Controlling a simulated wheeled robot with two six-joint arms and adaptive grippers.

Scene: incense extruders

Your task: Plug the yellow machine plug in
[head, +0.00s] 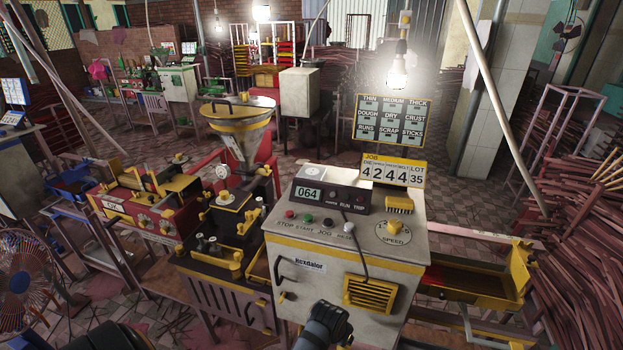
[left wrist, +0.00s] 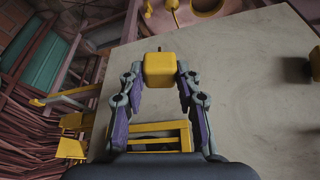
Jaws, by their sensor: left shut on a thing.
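A yellow block (left wrist: 159,70), which looks like the yellow plug, sits between the fingertips of my left gripper (left wrist: 160,80) in the left wrist view. The fingers are shut on its two sides. Behind it is the pale grey face of a machine (left wrist: 245,90); I cannot tell whether the block touches that face. In the head view the dark body of my left gripper (head: 325,326) shows at the bottom, in front of the white cabinet (head: 320,295). Its fingers and the block cannot be made out there. No socket can be clearly identified. My right gripper is in neither view.
The cabinet front has a yellow vent (head: 369,294) and a dark handle (head: 279,278). A grey cable or lever (head: 358,245) curves down from the control panel. A yellow tray (head: 485,285) juts out right of the cabinet. A fan (head: 27,275) stands at the left.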

